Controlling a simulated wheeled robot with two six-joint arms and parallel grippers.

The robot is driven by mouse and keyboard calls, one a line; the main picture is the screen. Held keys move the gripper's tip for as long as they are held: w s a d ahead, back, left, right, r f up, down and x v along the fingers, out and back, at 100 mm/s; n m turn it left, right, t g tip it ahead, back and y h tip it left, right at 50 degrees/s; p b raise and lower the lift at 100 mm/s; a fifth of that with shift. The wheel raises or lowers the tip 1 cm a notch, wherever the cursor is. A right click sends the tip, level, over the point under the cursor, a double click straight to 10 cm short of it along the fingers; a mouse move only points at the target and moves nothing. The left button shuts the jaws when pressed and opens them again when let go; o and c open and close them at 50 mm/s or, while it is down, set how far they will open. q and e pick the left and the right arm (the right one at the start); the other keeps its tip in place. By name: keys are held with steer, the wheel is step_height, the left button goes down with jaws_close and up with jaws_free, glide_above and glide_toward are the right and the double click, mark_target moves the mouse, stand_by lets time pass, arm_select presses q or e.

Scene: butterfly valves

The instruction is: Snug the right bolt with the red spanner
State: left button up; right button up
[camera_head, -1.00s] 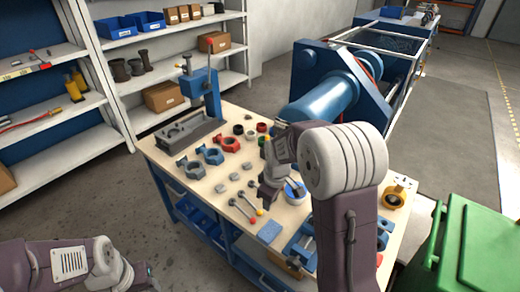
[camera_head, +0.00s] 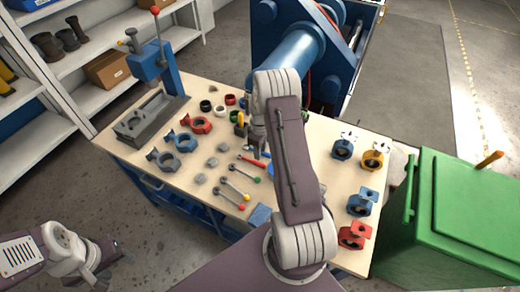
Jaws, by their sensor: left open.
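A thin red tool (camera_head: 251,159), which looks like the red spanner, lies on the workbench top beside my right gripper. My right gripper (camera_head: 255,143) is low over the middle of the bench, partly hidden by its own arm, and its jaws cannot be made out. Whether it touches the tool cannot be told. My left gripper (camera_head: 108,266) is open and empty, off the bench at the lower left. I cannot make out the right bolt. Blue (camera_head: 342,149), yellow (camera_head: 372,159) and red (camera_head: 354,237) valve bodies stand at the bench's right.
Grey (camera_head: 166,160) and red (camera_head: 196,125) valve bodies lie on the left of the workbench (camera_head: 110,139). Levers with coloured knobs (camera_head: 230,187) lie near the middle. A blue press (camera_head: 158,65) stands at the back left. A green bin (camera_head: 465,215) borders the right.

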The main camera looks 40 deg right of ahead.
mark_target(260, 163)
step_height(260, 163, down, 8)
steer(key=b, duration=0.5)
steer(key=shift+s+r, duration=0.1)
steer(key=shift+r, duration=0.1)
steer(key=shift+s, duration=0.1)
jaws_close()
stand_by(1.1)
steer(key=c, duration=0.5)
jaws_free()
jaws_close()
steer(key=shift+r+p, duration=0.6)
steer(key=shift+r, duration=0.2)
stand_by(0.6)
